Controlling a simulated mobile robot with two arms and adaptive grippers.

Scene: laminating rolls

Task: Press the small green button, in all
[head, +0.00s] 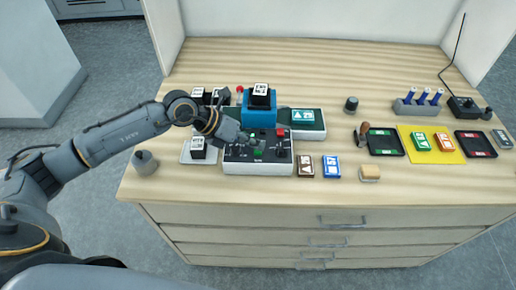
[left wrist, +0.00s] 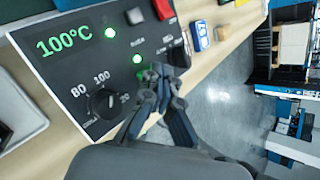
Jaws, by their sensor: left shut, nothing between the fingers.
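The control panel (head: 232,166) is a dark box with a pale front, near the table's front edge left of centre. In the left wrist view the panel (left wrist: 60,75) shows a green 100°C readout, lit green lamps and a black knob (left wrist: 103,103). The small green button (head: 257,155) is on the panel's face; in the left wrist view a green part (left wrist: 144,74) shows beside my fingertips, partly hidden. My left gripper (head: 240,138) is shut and empty over the panel, its tips (left wrist: 160,72) close to that green part. I cannot tell whether they touch. My right gripper is not in view.
A red button (head: 281,133) is on the panel's back right. A blue block with a black-and-white cube (head: 261,95) stands behind. Blue and brown cards (head: 331,167) lie to the right. Trays, a yellow mat (head: 457,155) and a radio (head: 463,106) fill the table's right side.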

